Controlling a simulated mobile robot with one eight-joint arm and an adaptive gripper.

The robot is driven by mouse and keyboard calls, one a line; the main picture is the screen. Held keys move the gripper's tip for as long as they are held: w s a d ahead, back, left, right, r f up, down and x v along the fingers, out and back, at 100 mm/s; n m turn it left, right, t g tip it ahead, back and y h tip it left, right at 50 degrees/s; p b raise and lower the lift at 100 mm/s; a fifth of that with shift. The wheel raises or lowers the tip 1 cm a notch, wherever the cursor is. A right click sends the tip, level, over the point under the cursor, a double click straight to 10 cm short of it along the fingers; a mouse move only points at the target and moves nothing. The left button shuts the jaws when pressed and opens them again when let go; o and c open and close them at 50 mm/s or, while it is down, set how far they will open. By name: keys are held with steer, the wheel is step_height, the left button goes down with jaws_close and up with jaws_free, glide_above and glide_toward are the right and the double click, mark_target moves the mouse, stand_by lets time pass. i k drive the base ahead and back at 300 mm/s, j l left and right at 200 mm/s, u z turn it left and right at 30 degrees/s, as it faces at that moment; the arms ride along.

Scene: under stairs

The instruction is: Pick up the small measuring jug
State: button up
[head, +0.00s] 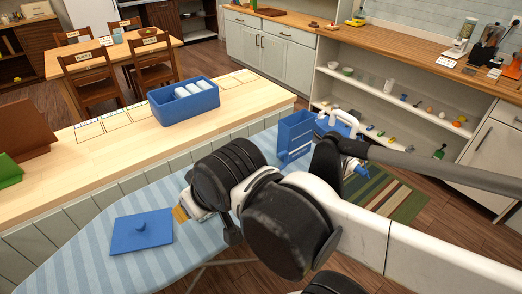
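I cannot pick out the small measuring jug for certain. A white, handled object (344,122) stands partly behind my arm at the right end of the ironing board, with blue parts near it. I cannot tell whether it is a jug or an iron. My arm crosses the front of the head view from the lower right. Its end, with a pale part and a yellowish tip (182,213), hangs over the ironing board to the right of a blue lid. My gripper's fingers are not clear there, and my arm hides part of the board.
The blue striped ironing board (75,262) carries the blue knobbed lid (137,238) and an upright blue box (296,133). Behind it, a wooden counter (225,103) holds a blue bin (170,112) with white items. Shelves (390,82) with small objects stand at the right.

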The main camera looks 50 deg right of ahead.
mark_target(273, 158)
steer(key=z, duration=1.25)
